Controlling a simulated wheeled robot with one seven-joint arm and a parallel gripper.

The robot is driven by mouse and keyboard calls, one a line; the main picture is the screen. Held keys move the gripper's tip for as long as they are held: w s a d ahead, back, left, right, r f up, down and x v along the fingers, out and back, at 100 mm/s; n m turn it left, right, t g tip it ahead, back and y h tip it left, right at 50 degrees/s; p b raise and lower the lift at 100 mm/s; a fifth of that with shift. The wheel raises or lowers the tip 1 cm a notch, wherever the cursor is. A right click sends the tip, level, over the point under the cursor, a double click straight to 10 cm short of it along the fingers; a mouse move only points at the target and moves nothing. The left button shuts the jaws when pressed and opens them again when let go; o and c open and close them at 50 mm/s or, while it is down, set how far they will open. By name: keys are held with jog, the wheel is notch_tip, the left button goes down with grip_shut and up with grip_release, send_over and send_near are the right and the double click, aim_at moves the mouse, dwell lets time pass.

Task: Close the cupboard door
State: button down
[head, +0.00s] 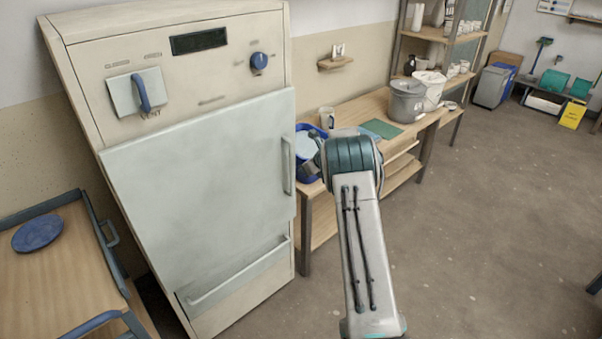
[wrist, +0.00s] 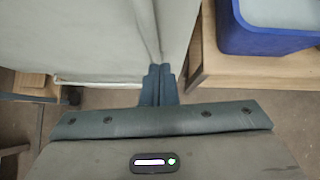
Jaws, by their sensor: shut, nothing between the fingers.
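The cupboard is a tall cream unit with a dark display and a blue knob above its door. Its large pale door (head: 200,165) has a vertical handle (head: 288,165) near the right edge. The door stands at or close to the front of the unit; I cannot tell whether a small gap remains. My gripper (head: 309,170) is just right of the handle, partly hidden by my own wrist. In the wrist view my gripper (wrist: 158,84) is shut and empty, its fingertips at the pale door's edge (wrist: 145,35). I cannot tell whether they touch it.
A wooden table (head: 365,112) to the right holds a blue bin (head: 302,128), grey and white buckets and a green mat. The blue bin (wrist: 265,40) is close to my gripper's right. A wooden cart (head: 50,270) with a blue plate stands left.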

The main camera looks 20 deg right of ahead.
jog(key=d+f+b+v, duration=0.1)
jog(key=d+v, duration=0.1)
jog(key=v, duration=0.8)
notch_tip(320, 180, up, 15)
jog(key=s+m+t+h, duration=0.2)
jog(key=m+t+h, duration=0.25)
jog(key=m, duration=0.65)
jog(key=s+a+r+m+h, duration=0.1)
jog(key=s+r+m+h, duration=0.2)
jog(key=s+r+m, duration=0.55)
jog(key=s+a+f+m+g+y, duration=0.1)
jog(key=s+a+f+m+g, duration=0.2)
jog(key=s+m, duration=0.4)
jog(key=s+a+f+m+g, duration=0.3)
jog(key=s+a+f+m, duration=0.3)
jog(key=s, duration=1)
jog(key=s+a+f+m+g+y, duration=0.1)
jog(key=s+a+f+m+g, duration=0.2)
jog(key=s+a+m, duration=0.3)
jog(key=s+f+m, duration=0.1)
jog(key=s+m, duration=0.3)
jog(key=s, duration=0.2)
jog(key=shift+f+y, duration=0.35)
jog(key=shift+f, duration=0.05)
